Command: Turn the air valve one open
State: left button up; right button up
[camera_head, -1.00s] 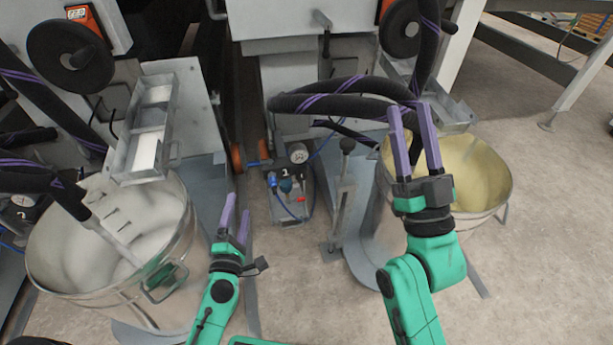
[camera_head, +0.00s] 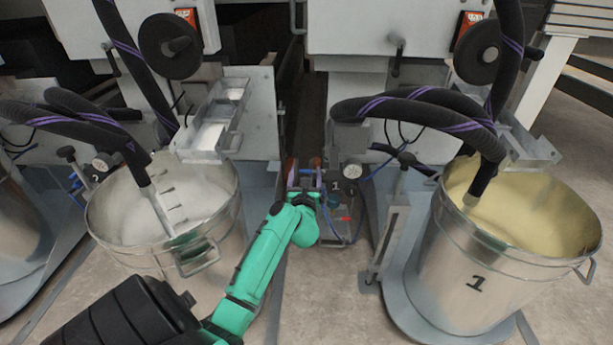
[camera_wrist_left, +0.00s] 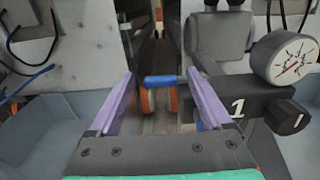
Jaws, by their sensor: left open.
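The air valve one shows in the left wrist view as a blue handle (camera_wrist_left: 162,81) lying crosswise, beside a black block marked 1 (camera_wrist_left: 240,108). My left gripper (camera_wrist_left: 160,76) is open, with its two purple fingers on either side of the handle's line. The handle spans the gap near the fingertips; I cannot tell whether it touches them. In the head view my left gripper (camera_head: 305,172) is at the valve unit, just left of its pressure gauge (camera_head: 352,171), and hides the handle. The gauge also shows in the left wrist view (camera_wrist_left: 290,62). My right gripper is out of view.
Another drum (camera_head: 130,250) with white content stands at the left, close to my left arm. Orange wheels (camera_wrist_left: 148,101) sit behind the handle. Black hoses (camera_head: 420,112) hang above.

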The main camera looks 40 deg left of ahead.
pick_arm(q)
jog(key=shift+x, duration=0.85)
grip_shut()
